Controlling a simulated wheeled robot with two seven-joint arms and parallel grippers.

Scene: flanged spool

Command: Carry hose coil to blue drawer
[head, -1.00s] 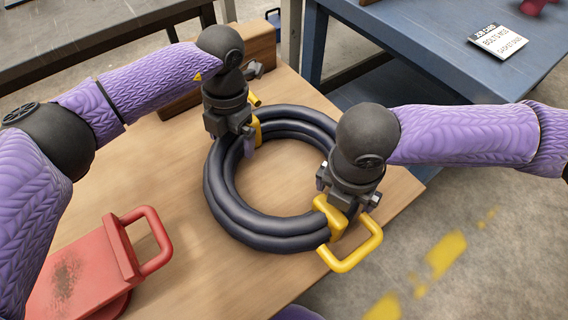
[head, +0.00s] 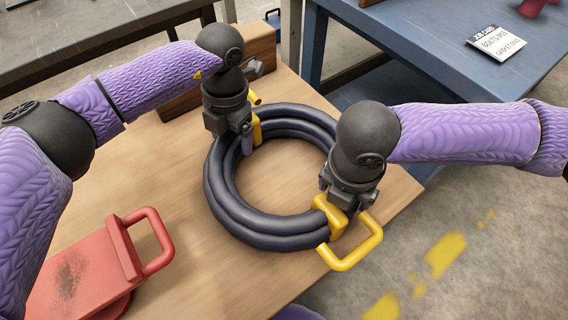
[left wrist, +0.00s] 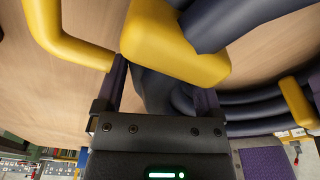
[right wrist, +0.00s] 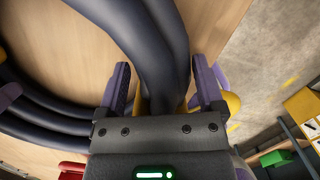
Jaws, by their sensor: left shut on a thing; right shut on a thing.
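The hose coil (head: 228,206) is a thick ring of dark hose with yellow pieces, lying flat or nearly flat on the wooden tabletop. My left gripper (head: 248,140) is shut on its far left part, by a yellow piece; hose shows between the fingers in the left wrist view (left wrist: 160,90). My right gripper (head: 334,204) is shut on its near right part, beside a yellow handle (head: 352,252); the right wrist view (right wrist: 165,85) shows hose between the fingers. The fingertips are partly hidden in the head view. I cannot pick out a blue drawer for certain.
A blue bench (head: 430,45) with a low blue shelf or drawer stands at the back right, a card (head: 496,42) on top. A red metal piece with a handle (head: 95,265) lies front left on the wooden table (head: 190,270). A wooden block (head: 258,45) stands behind.

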